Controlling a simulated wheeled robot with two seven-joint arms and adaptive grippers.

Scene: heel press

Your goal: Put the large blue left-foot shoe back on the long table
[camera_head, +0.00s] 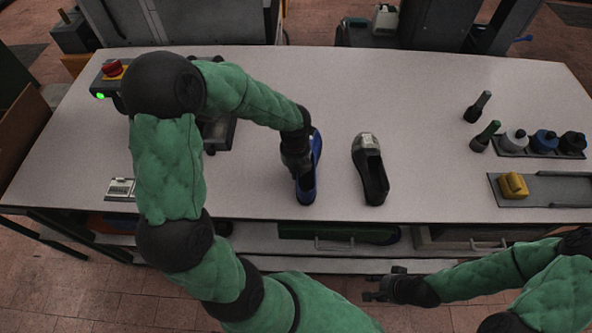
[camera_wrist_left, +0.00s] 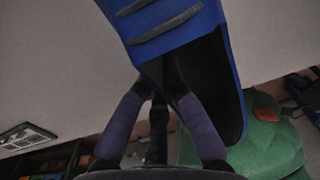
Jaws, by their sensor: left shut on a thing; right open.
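The blue shoe (camera_head: 308,187) is at the middle of the long table (camera_head: 440,110), with its open heel end toward the front edge. My left gripper (camera_head: 299,172) is shut on it from above and hides part of it. In the left wrist view the shoe (camera_wrist_left: 185,40) fills the upper middle, and the fingers of my left gripper (camera_wrist_left: 160,95) reach into its opening. Whether the sole touches the table cannot be told. My right gripper (camera_head: 376,288) is open and empty, in front of the table and below its top.
A black shoe with a grey toe (camera_head: 370,170) stands just right of the blue one. At the right are several bottles in a rack (camera_head: 545,143), two dark-handled tools and a tray with a yellow block (camera_head: 513,185). A device with a red button (camera_head: 112,68) is at back left.

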